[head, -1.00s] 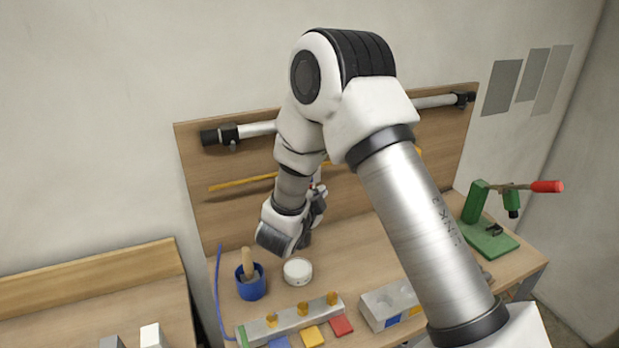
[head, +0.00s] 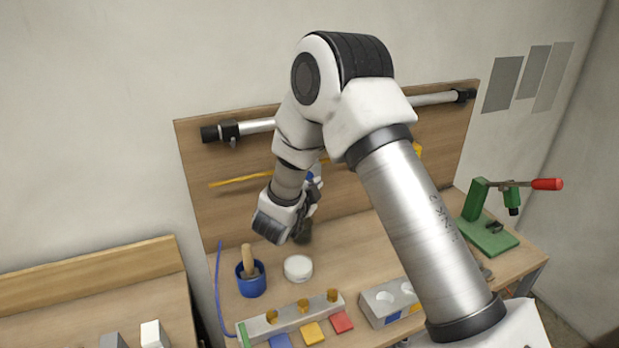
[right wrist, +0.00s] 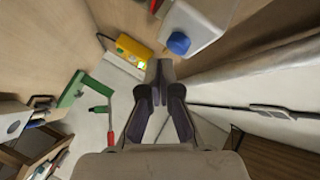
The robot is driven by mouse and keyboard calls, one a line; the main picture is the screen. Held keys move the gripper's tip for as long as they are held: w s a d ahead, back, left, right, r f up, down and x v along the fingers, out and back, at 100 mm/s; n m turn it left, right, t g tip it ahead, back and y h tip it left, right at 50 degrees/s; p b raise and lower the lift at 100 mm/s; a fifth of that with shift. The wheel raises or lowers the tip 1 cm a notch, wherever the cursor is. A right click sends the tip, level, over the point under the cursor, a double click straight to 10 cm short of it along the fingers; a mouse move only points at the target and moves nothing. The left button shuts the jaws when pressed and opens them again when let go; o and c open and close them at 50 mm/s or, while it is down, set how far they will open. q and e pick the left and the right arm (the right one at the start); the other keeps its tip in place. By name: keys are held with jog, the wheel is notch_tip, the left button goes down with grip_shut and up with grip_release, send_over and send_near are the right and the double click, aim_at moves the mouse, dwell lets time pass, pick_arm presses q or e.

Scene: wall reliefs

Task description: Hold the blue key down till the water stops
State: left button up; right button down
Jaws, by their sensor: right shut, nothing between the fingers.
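In the head view a blue flat key (head: 279,341) lies at the lower edge, left of a yellow key and a red key, in front of a pale bar with amber knobs. My right gripper (head: 303,236) is shut and empty, behind and above the keys near the back board, apart from them. In the right wrist view its fingers (right wrist: 160,76) are together. A round blue button (right wrist: 179,43) on a white box shows beyond them, apart from the fingertips. I see no water. My left gripper is out of view.
A blue cup (head: 251,284) and a white round tub (head: 298,268) stand near the bar. A pale block (head: 388,303) is at its right. A green clamp (head: 488,232) with a red handle stands farther right. A yellow box (right wrist: 130,48) shows in the wrist view.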

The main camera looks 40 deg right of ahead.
dwell(0.7)
jog(key=shift+w+d, duration=0.1)
jog(key=shift+w, duration=0.3)
jog(key=shift+w+d, duration=0.15)
jog(key=shift+w, duration=0.2)
dwell(0.6)
dwell(2.8)
jog(key=shift+s+a+b, duration=0.3)
jog(key=shift+s+b, duration=0.1)
jog(key=shift+s, duration=0.35)
jog(key=shift+s+a+b, duration=0.2)
jog(key=shift+s+a, duration=0.05)
jog(key=shift+s, duration=0.55)
jog(key=shift+s+a+b, duration=0.15)
jog(key=shift+s+a, duration=0.1)
jog(key=shift+s, duration=0.55)
jog(key=shift+s+a+b, duration=0.2)
jog(key=shift+s+a, duration=0.05)
jog(key=shift+s, duration=0.55)
